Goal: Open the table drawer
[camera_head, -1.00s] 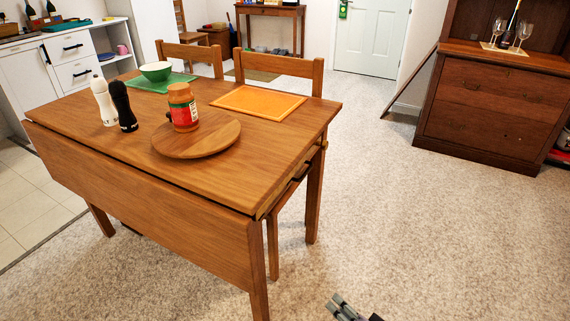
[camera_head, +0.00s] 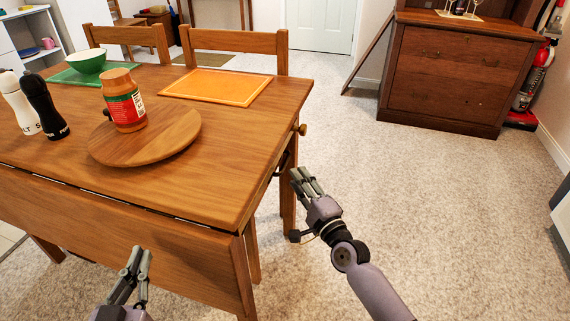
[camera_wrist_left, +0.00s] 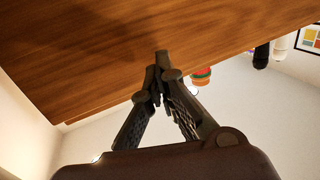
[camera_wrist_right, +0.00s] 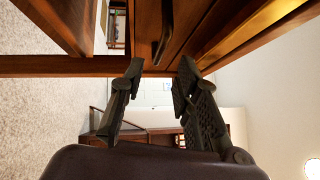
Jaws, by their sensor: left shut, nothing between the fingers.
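The wooden table (camera_head: 225,165) fills the left half of the head view. Its drawer is in the right end, under the top; the front is seen edge-on, so how far it stands out is hard to tell. A dark handle (camera_head: 283,160) shows there, and the right wrist view also shows the dark handle (camera_wrist_right: 166,32), just beyond the fingertips. My right gripper (camera_head: 304,174) is beside that end, open and empty, apart from the handle. My left gripper (camera_head: 138,252) is shut and empty in front of the front leaf; it also shows in the left wrist view (camera_wrist_left: 160,62).
On the table are a round board (camera_head: 165,142), a jar (camera_head: 124,100), shakers (camera_head: 43,108), an orange mat (camera_head: 218,86) and a green bowl (camera_head: 89,62). A wooden knob (camera_head: 301,129) sticks out at the right end. Carpet right of the table is free.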

